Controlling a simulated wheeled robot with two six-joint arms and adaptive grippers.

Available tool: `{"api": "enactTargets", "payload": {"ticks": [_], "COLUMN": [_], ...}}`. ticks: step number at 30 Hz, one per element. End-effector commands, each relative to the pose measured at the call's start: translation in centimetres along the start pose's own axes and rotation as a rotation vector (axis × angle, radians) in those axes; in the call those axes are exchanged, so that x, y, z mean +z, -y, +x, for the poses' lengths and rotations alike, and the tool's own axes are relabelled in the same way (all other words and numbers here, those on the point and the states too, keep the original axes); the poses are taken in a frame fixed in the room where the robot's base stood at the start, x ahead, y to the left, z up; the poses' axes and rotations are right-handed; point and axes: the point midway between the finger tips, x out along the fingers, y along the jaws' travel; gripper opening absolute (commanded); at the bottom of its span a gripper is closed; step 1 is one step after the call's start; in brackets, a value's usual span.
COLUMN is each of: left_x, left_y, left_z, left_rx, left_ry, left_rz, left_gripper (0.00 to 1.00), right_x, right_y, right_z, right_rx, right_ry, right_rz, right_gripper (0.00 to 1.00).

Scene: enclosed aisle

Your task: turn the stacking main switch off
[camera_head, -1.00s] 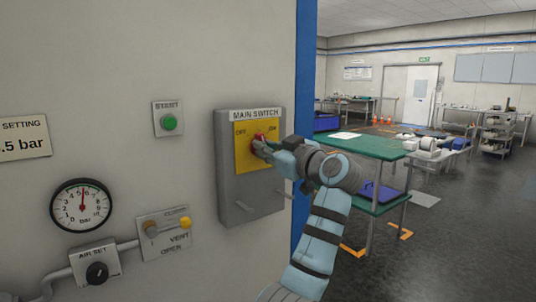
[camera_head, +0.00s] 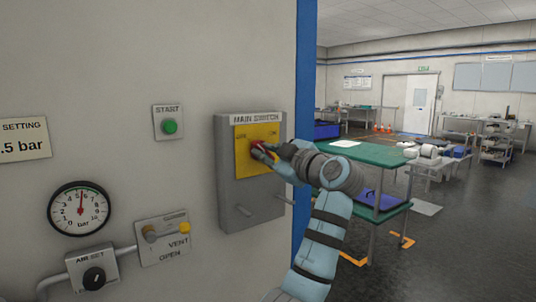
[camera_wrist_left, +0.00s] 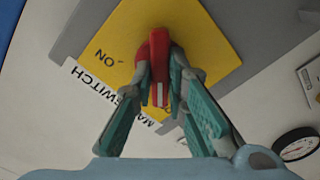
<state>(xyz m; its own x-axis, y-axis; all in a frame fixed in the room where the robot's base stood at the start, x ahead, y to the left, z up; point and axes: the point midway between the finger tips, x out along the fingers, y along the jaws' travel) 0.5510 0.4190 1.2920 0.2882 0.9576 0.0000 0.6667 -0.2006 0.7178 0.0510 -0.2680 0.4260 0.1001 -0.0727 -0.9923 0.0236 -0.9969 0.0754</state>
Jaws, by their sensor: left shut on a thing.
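The main switch is a grey box (camera_head: 224,190) on the wall with a yellow plate (camera_head: 243,166), marked OFF at upper left and ON at upper right. Its red handle (camera_head: 258,149) sits in the middle of the plate. My left gripper (camera_head: 262,152) is shut on the handle and hides part of it. In the left wrist view the red handle (camera_wrist_left: 159,55) stands between the two fingertips (camera_wrist_left: 160,88), with the yellow plate (camera_wrist_left: 120,35) behind and the ON mark to the left. The handle's exact angle is hard to tell. My right gripper is not in view.
A green START button (camera_head: 170,127), a pressure gauge (camera_head: 79,209), a vent valve panel (camera_head: 163,238) and an air-set knob (camera_head: 94,279) are on the same wall. A pin sticks out low on the switch box. A green table (camera_head: 370,153) stands at right behind my arm.

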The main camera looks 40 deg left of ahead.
Motion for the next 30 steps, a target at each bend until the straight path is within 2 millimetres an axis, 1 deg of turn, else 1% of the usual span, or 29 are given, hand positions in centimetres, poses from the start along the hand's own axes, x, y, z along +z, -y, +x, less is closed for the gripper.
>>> {"api": "enactTargets", "payload": {"ticks": [7, 8, 9, 11, 20, 23, 26, 30], "left_x": [0.0, 0.0, 0.0, 0.0, 0.0, 0.1, 0.1, 0.1], "left_y": [0.0, 0.0, 0.0, 0.0, 0.0, 0.0, -0.1, 0.0], "left_z": [0.0, 0.0, 0.0, 0.0, -0.1, -1.1, -3.4, -7.5], "left_rx": [-0.001, -0.001, -0.001, -0.001, 0.000, 0.001, 0.003, 0.002], "left_ry": [0.000, 0.000, 0.000, 0.000, 0.001, 0.002, 0.005, 0.005], "left_rz": [-0.001, -0.001, -0.001, -0.001, 0.000, 0.000, -0.002, -0.001], "left_gripper": [0.00, 0.18, 0.24, 0.33, 0.33, 0.33, 0.33, 0.33], "right_x": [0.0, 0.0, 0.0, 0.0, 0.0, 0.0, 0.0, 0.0], "right_y": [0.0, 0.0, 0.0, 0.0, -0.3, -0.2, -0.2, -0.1], "right_z": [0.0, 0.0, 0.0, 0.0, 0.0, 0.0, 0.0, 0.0], "right_rx": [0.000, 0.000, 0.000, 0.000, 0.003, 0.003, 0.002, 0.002], "right_ry": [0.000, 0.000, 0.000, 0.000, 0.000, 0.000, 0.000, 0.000], "right_rz": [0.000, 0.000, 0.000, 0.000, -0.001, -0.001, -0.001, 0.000], "right_gripper": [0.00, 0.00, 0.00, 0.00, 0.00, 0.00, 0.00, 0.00]}}
